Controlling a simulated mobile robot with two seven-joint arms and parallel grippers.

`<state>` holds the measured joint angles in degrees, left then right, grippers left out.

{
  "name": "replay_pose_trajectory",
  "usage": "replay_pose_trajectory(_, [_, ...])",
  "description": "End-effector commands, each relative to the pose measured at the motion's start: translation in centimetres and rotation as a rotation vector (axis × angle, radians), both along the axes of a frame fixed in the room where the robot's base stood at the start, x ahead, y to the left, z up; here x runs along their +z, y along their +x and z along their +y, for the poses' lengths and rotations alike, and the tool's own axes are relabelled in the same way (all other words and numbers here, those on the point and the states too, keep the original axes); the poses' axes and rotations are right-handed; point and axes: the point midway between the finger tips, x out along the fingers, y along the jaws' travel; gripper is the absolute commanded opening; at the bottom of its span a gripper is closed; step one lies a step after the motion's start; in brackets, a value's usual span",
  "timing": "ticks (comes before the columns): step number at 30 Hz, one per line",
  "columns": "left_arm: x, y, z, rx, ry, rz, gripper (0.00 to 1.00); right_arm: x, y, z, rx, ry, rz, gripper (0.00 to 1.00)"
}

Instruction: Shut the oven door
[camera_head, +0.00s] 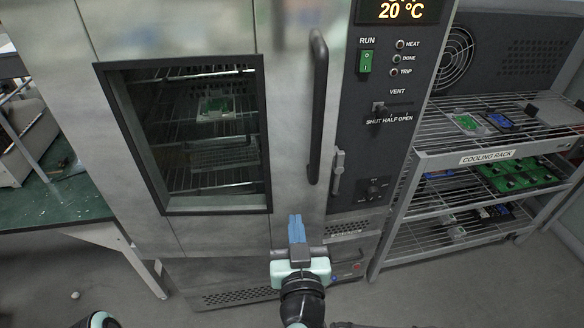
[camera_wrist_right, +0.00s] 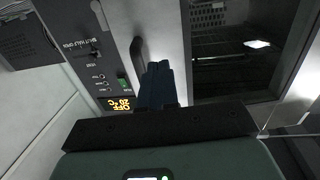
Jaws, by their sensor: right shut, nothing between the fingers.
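The oven door (camera_head: 288,120) is a grey metal panel with a dark-framed window (camera_head: 190,135) and a tall black handle (camera_head: 318,108) near its right edge. It looks flush or nearly flush with the oven front; I cannot tell whether a small gap remains. My right gripper (camera_head: 297,222) is shut and empty, with blue fingers in front of the door's lower right part, below the handle. Contact with the door cannot be told. In the right wrist view, the shut fingers (camera_wrist_right: 158,80) are beside the handle (camera_wrist_right: 137,50). My left gripper is out of view.
A control panel (camera_head: 385,140) with a green switch and a latch (camera_head: 338,172) is right of the door. A cooling rack (camera_head: 487,157) holding circuit boards stands at the right. A green-topped table (camera_head: 60,205) stands at the left.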

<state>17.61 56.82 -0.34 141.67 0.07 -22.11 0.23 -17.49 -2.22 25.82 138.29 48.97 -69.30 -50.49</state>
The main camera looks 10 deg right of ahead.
Motion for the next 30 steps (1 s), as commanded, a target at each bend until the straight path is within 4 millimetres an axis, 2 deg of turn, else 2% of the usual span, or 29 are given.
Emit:
replay_pose_trajectory(4, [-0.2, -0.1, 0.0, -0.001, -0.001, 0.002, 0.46, 0.9, -0.4, -0.1, -0.012, -0.003, -0.023, 0.0])
replay_pose_trajectory(8, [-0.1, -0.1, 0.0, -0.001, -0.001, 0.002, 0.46, 1.0, 0.6, -0.3, -0.015, -0.003, -0.023, 0.0])
replay_pose_trajectory(11, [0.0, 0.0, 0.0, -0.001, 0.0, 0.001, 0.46, 1.0, 2.2, -0.5, -0.015, -0.003, -0.023, 0.0])
replay_pose_trajectory(21, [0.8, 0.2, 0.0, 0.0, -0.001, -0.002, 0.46, 0.9, 9.5, -1.3, -0.015, -0.003, -0.022, 0.0])
replay_pose_trajectory(24, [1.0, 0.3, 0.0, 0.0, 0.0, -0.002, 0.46, 1.0, 11.1, -1.5, -0.014, -0.002, -0.022, 0.0])
replay_pose_trajectory(30, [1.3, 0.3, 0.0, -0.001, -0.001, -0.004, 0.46, 1.0, 13.0, -1.6, -0.012, -0.002, -0.023, 0.0])
